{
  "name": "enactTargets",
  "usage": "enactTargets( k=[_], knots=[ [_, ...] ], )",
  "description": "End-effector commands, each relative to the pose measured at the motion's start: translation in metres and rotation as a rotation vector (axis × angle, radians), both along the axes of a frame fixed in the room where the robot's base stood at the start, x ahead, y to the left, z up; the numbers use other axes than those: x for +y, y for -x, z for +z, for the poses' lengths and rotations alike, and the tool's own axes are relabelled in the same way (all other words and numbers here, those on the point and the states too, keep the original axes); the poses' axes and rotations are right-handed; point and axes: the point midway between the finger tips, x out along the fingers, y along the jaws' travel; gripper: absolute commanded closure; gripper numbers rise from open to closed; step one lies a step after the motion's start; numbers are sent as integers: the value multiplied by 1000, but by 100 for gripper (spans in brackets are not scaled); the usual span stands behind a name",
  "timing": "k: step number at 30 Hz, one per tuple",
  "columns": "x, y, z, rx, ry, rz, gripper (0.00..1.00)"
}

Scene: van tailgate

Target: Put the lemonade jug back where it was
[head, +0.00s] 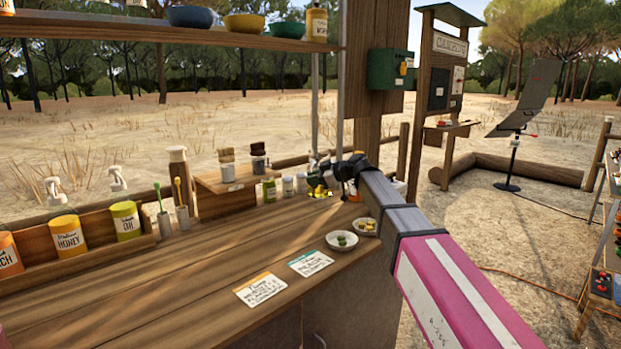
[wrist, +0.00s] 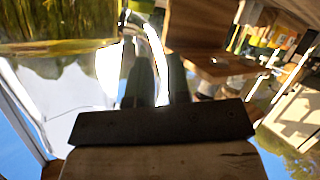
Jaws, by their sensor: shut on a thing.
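The lemonade jug (head: 319,192) shows in the head view as a small patch of clear yellow below my gripper (head: 325,172), near the counter's far right end. Most of it is hidden or too small to make out. In the wrist view the jug (wrist: 60,25) fills the upper left, clear with yellow-green liquid. Its pale curved handle passes by the dark fingers of my gripper (wrist: 158,82), which are shut on the jug at the handle. I cannot tell whether the jug's base touches the counter (head: 190,275).
Two small bowls (head: 341,240) and two cards (head: 311,263) lie on the near counter. Small jars (head: 288,187) and a wooden riser (head: 225,195) stand left of the jug. A wooden post (head: 372,100) rises behind my arm.

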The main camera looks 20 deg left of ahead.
Motion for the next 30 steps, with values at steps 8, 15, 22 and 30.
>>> enactTargets(
  k=[8,15,22,30],
  knots=[
    [0,0,-27,-2,-3,-2,100],
    [0,0,-36,-4,-4,-1,100],
    [0,0,-38,-3,-4,-1,100],
    [0,0,-40,0,0,-1,58]
  ],
)
